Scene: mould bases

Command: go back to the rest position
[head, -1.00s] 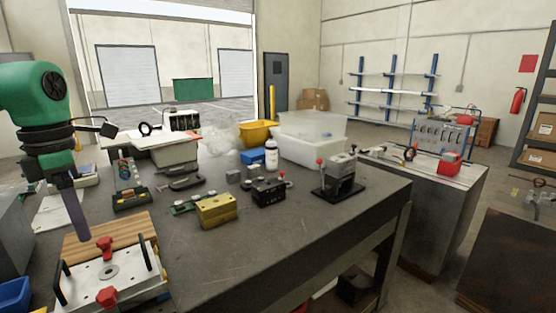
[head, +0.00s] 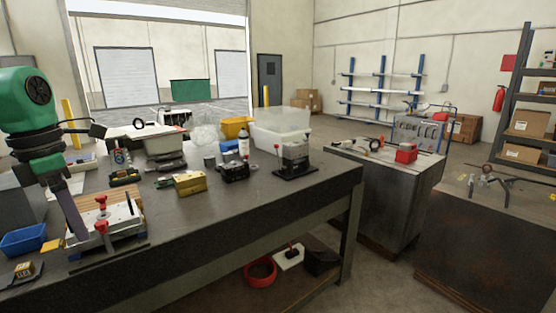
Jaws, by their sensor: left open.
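My left gripper (head: 78,228) hangs from the green arm at the left of the head view. It points down, slightly tilted. Its fingers show as a narrow dark strip in front of the left edge of a pale mould plate (head: 122,220) with red knobs. The gripper is open, and I see nothing held in it. I cannot tell whether its tips touch the plate. My right gripper is out of view.
The dark workbench (head: 240,205) carries a yellow block (head: 190,183), a black toggle-press device (head: 295,160) and a clear bin (head: 282,128). A blue tray (head: 22,240) lies at the left.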

